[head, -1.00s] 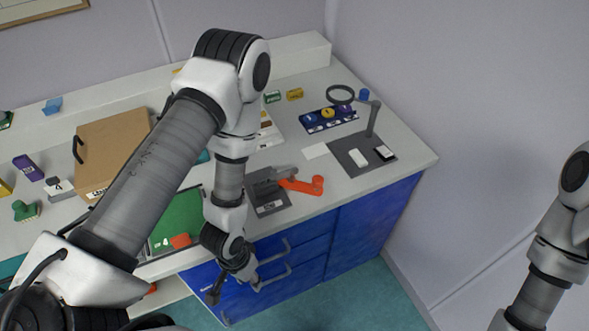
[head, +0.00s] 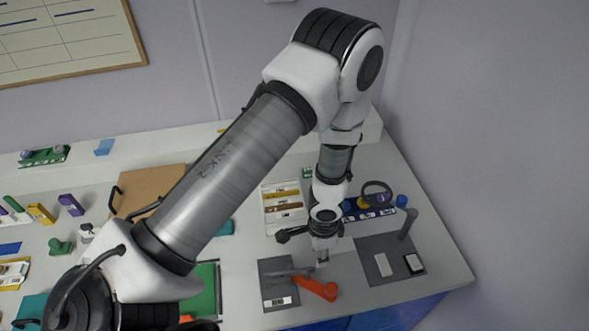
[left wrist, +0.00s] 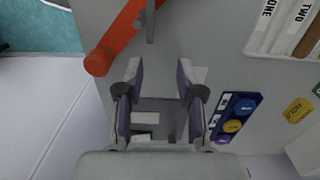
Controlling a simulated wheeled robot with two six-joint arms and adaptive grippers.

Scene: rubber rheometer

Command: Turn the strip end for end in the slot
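A tray (head: 284,218) at the back middle of the bench has labelled slots, with a yellow strip (head: 280,194) and a brown strip (head: 285,208) lying in them. Part of the tray also shows in the left wrist view (left wrist: 259,36), with labels ONE and TWO. Which strip the task means, I cannot tell. My left gripper (head: 321,262) hangs in front of the tray, near a dark fixture (head: 277,272) with an orange lever (head: 318,289). In the left wrist view its fingers (left wrist: 160,82) are apart with nothing between them. My right gripper is out of view.
A grey mat (head: 368,261) with a white block (head: 383,265) and a dark-edged block (head: 413,263) lies to the right. A blue rack (head: 372,214) stands behind. Bare bench lies between fixture and mat.

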